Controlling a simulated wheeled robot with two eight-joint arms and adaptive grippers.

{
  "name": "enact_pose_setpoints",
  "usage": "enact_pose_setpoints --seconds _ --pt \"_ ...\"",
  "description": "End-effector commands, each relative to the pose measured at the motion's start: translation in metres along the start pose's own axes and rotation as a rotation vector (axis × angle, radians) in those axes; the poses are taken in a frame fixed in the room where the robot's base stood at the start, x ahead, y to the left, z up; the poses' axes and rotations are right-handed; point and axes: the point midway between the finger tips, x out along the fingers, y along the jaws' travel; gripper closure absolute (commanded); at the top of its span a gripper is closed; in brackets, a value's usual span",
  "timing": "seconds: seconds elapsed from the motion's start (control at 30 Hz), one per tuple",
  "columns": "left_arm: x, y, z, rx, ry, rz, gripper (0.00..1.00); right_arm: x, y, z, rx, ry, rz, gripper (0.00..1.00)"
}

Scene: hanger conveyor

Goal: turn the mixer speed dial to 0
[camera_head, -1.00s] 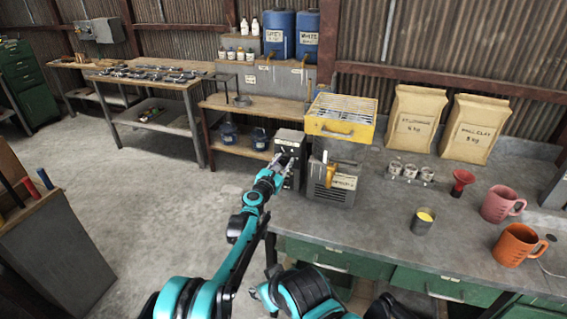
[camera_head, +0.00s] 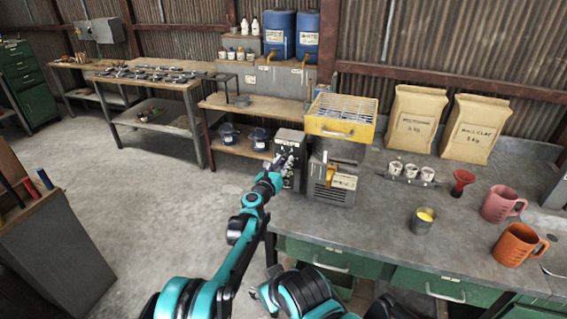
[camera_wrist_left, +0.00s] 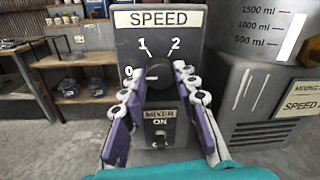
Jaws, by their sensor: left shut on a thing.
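The speed dial (camera_wrist_left: 158,72) is a dark round knob on a grey control box (camera_wrist_left: 188,20) under a SPEED label. Marks 0, 1 and 2 run around it, with 0 at its lower left. I cannot clearly tell where its pointer is. In the head view the control box (camera_head: 291,139) stands at the left end of the bench. My left gripper (camera_wrist_left: 158,80) has its two fingers on either side of the dial and is shut on it; it also shows in the head view (camera_head: 282,163). My right gripper is not in view.
A MIXER ON switch (camera_wrist_left: 160,138) sits below the dial, between my fingers. A grey mixer body (camera_head: 335,180) with a yellow grated hopper (camera_head: 341,129) stands right of the box. Cups, mugs and clay bags occupy the bench farther right.

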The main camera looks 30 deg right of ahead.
Motion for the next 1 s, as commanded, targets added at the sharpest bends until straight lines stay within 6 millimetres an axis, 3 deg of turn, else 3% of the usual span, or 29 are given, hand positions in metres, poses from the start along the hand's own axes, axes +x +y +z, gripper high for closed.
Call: enact_pose_setpoints --seconds 0.23,0.27,0.33,0.73,1.0 --pt "0.000 0.000 -0.002 0.000 0.000 -0.001 0.99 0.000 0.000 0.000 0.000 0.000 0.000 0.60" --pt "0.000 0.000 -0.002 0.001 0.000 -0.001 0.65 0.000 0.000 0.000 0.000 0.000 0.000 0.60" --pt "0.000 0.000 -0.001 0.001 0.000 -0.001 0.49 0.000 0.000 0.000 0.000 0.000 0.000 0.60" --pt "-0.007 0.000 0.000 0.000 0.000 0.000 0.49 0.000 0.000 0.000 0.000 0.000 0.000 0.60" --pt "-0.059 0.000 0.000 0.001 0.000 0.001 0.49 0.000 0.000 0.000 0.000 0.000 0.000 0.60"
